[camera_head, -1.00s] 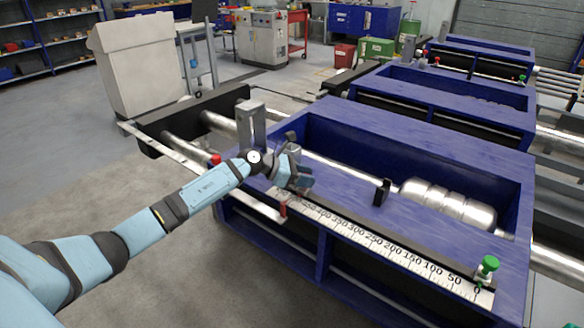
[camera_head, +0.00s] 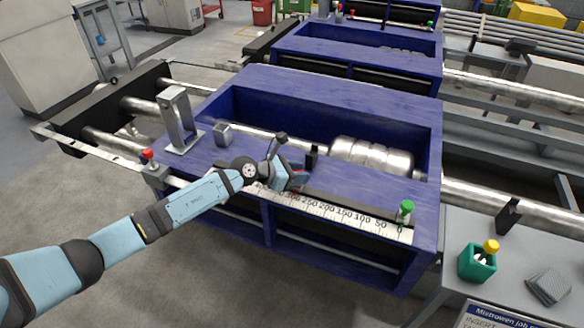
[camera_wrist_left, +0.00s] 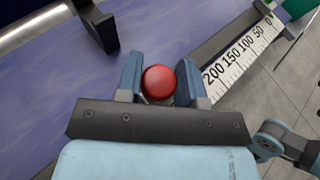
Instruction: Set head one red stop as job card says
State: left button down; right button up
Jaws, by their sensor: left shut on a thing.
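My left gripper (camera_head: 293,183) is shut on the red stop at the front rail of the nearest blue head. The stop's round red knob (camera_wrist_left: 159,82) shows between both fingers in the left wrist view. The white scale (camera_head: 361,219) runs along the head's front edge. The gripper is on the higher-number side of the 200 mark; the fingers hide the stop's exact reading. A green stop (camera_head: 406,212) stands near the 0 end. The job card (camera_head: 505,315) is cut off at the bottom right, mostly unreadable. My right gripper is not in view.
A black upright piece (camera_head: 311,157) stands close behind the gripper. A metal bracket (camera_head: 180,120) and another red-knobbed part (camera_head: 147,155) are at left.

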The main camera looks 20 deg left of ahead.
pick_arm(q)
jog(key=c, duration=0.8)
grip_release()
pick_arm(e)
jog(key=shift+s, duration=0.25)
pick_arm(q)
jog(key=shift+a, duration=0.15)
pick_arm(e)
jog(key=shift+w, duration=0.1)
pick_arm(q)
jog(key=shift+s+a+r, duration=0.15)
jog(key=shift+s+a, duration=0.1)
jog(key=shift+a, duration=0.05)
jog(key=v, duration=1.2)
jog(key=shift+s+a+r, duration=0.2)
jog(key=shift+s+r, duration=0.05)
jog(key=shift+s, duration=0.05)
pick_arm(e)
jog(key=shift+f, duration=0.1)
